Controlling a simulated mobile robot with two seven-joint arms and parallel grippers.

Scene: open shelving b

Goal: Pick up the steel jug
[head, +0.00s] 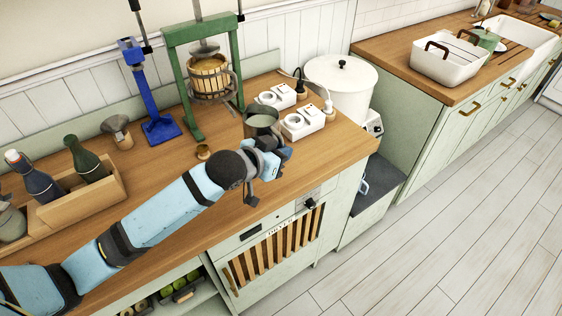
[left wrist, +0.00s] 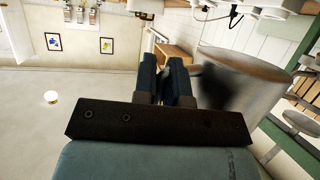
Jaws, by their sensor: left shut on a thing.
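The steel jug (head: 261,121) stands upright on the wooden counter, close to the front edge, in the head view. My left gripper (head: 274,150) is at its near side, shut on the jug. In the left wrist view the jug's grey metal body (left wrist: 268,82) fills the right side, and the two dark blue fingers (left wrist: 165,78) are close together beside it. The held part, seemingly the handle, is hidden between the fingers. My right gripper is not in view.
A green-framed press (head: 172,55) and blue stand (head: 160,128) are to the left. A wooden bottle crate (head: 82,206) is at far left. The counter's right front corner is clear.

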